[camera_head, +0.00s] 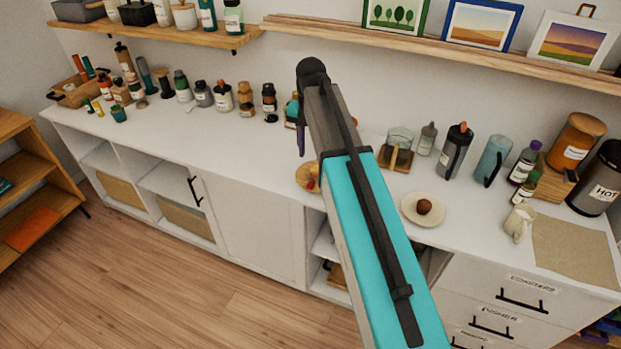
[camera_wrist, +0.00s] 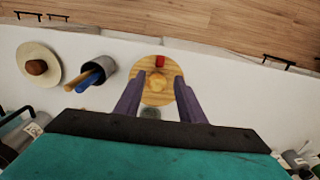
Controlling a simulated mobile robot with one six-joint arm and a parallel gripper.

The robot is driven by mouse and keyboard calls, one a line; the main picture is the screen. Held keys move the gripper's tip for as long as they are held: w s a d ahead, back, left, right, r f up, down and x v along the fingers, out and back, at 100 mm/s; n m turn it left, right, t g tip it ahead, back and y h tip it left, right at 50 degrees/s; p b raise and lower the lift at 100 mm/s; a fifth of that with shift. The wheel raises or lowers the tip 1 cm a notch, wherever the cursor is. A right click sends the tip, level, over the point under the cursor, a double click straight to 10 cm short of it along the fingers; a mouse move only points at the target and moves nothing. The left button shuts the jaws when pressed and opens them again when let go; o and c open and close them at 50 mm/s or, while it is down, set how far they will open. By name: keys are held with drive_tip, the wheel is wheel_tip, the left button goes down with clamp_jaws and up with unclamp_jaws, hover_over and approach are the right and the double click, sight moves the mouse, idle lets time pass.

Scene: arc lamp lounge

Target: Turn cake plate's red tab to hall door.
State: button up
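The cake plate (camera_wrist: 149,98) is a round wooden disc on the white counter in the wrist view, with a small yellowish cake (camera_wrist: 157,82) on it. Its red tab (camera_wrist: 159,61) is at the rim on the side towards the wooden floor. My gripper (camera_wrist: 160,76) is open, its two purple fingers apart over the plate's left and right sides; I cannot tell whether they touch it. In the head view the plate (camera_head: 303,176) is partly hidden behind my arm, and one purple finger (camera_head: 301,142) shows. No hall door is visible in either view.
A dark cup (camera_wrist: 93,73) with blue and wooden handles stands left of the plate in the wrist view. Beyond it is a pale saucer (camera_wrist: 28,58) with a brown ball. Several bottles line the counter's back. The counter (camera_head: 230,155) left of the plate is clear.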

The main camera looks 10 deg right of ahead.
sight(311, 184)
drive_tip(key=shift+w+r, duration=0.15)
drive_tip(key=shift+r, duration=0.5)
drive_tip(key=shift+f, duration=0.25)
drive_tip(key=shift+f+p, duration=1.95)
drive_tip(key=shift+f, duration=4.75)
clamp_jaws()
